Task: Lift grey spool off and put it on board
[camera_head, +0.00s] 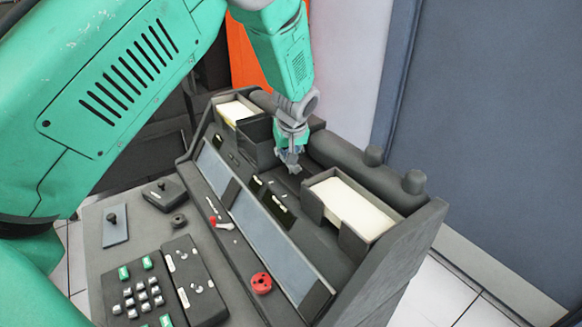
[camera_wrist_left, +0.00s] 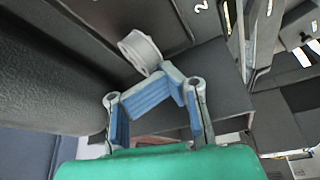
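A light grey spool (camera_wrist_left: 141,52) shows in the left wrist view, at the tips of my left gripper (camera_wrist_left: 163,83). The blue-padded fingers are drawn together and the near end of the spool meets their tips. In the head view my left gripper (camera_head: 289,164) points down into the dark recess of the console, between the two card trays; the spool is too small to make out there. A small blue-grey board (camera_head: 116,232) with a dark knob on it lies on the left of the desk. My right gripper is in neither view.
Card trays stand in front (camera_head: 352,210) and behind (camera_head: 236,109) of the gripper. A thick dark roller (camera_head: 345,165) with two knobs runs along the right. A red knob (camera_head: 261,283), a keypad (camera_head: 140,297) and a dark ring (camera_head: 179,221) sit nearer. Desk around the board is partly clear.

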